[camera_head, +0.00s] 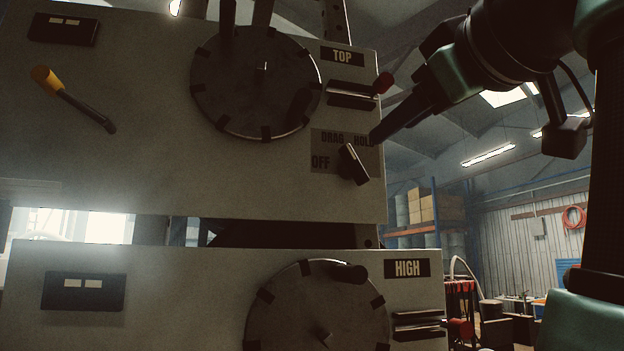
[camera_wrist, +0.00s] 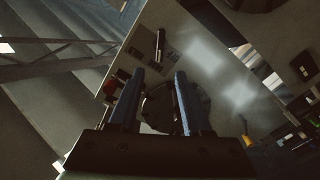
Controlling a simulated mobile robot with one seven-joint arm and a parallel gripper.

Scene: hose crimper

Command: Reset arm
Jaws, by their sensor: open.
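My gripper (camera_head: 378,137) reaches in from the upper right in the head view, its fingertips beside the right edge of the upper panel (camera_head: 140,150). In the wrist view my gripper (camera_wrist: 160,74) has two fingers spread apart with nothing held between them. A black selector knob (camera_head: 354,165) sits below the fingertips, marked OFF, DRAG and HOLD. Its white line tilts to the upper left; I cannot tell the exact setting. The knob also shows beyond the fingers in the wrist view (camera_wrist: 160,43). I cannot tell whether the fingertips touch the panel.
The upper panel, labelled TOP, carries a round dark wheel (camera_head: 258,82), a red-tipped lever (camera_head: 383,83) and a yellow-tipped lever (camera_head: 72,98). A lower panel (camera_head: 180,300), labelled HIGH, has another wheel (camera_head: 318,310). Open workshop space with shelving (camera_head: 425,212) lies behind right.

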